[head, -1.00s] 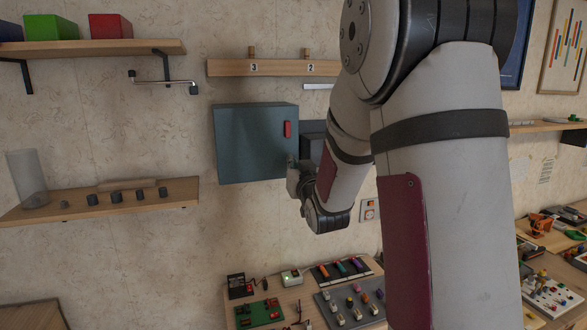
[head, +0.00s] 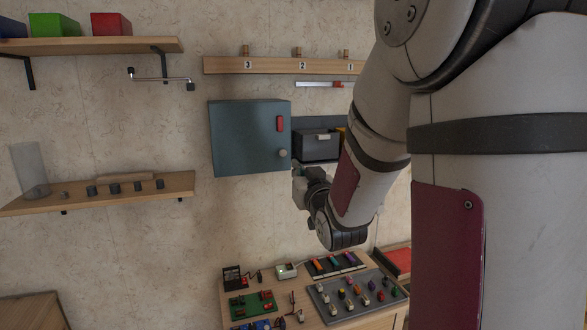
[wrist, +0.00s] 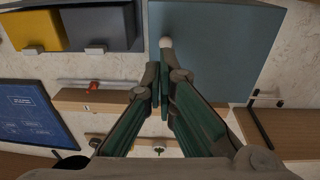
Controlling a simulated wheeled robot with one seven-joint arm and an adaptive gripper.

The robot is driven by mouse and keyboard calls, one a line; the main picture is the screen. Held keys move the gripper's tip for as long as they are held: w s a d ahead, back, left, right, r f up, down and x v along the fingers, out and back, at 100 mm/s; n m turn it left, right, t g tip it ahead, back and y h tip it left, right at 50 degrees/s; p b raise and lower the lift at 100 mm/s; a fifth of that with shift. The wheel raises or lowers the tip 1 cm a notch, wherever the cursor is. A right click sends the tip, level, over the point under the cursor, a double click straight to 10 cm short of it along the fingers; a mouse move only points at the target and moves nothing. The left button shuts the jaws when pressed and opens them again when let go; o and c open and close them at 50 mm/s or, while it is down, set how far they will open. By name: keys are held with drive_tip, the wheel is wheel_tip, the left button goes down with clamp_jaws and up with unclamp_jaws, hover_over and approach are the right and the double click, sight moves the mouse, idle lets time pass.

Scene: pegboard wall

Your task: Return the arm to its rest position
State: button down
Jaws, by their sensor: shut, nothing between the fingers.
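My arm reaches in from the right of the head view. My gripper (head: 298,172) is in front of the wall, just below and right of the knob (head: 282,153) of the teal cabinet (head: 240,138). In the wrist view my gripper (wrist: 163,82) has its green-sided fingers together, with nothing visible between them. The pale knob (wrist: 166,42) shows just beyond the fingertips, against the teal cabinet face (wrist: 225,45). Contact with the knob cannot be made out. The cabinet looks closed, with a red handle (head: 280,124) on its front.
A dark grey bin (head: 317,146) hangs right of the cabinet. A yellow bin (wrist: 35,30) shows beyond it. A numbered peg rail (head: 285,66) is above. The table (head: 305,310) below holds boards with small parts. Shelves (head: 110,193) are at left.

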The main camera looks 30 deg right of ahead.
drive_tip(key=shift+v, duration=2)
drive_tip(key=shift+d, duration=0.1)
drive_tip(key=s+a+f+n+g+y, duration=0.2)
drive_tip(key=s+a+f+g+y, duration=0.2)
drive_tip(key=s+a+g, duration=0.6)
drive_tip(key=s+a+f+n+g+y, duration=0.1)
drive_tip(key=s+a+f+g+y, duration=0.1)
drive_tip(key=s+a, duration=0.8)
drive_tip(key=s+f, duration=0.1)
drive_tip(key=s, duration=0.3)
drive_tip(key=shift+s+n+g, duration=0.3)
drive_tip(key=shift+n+g, duration=0.1)
drive_tip(key=shift+a, duration=0.1)
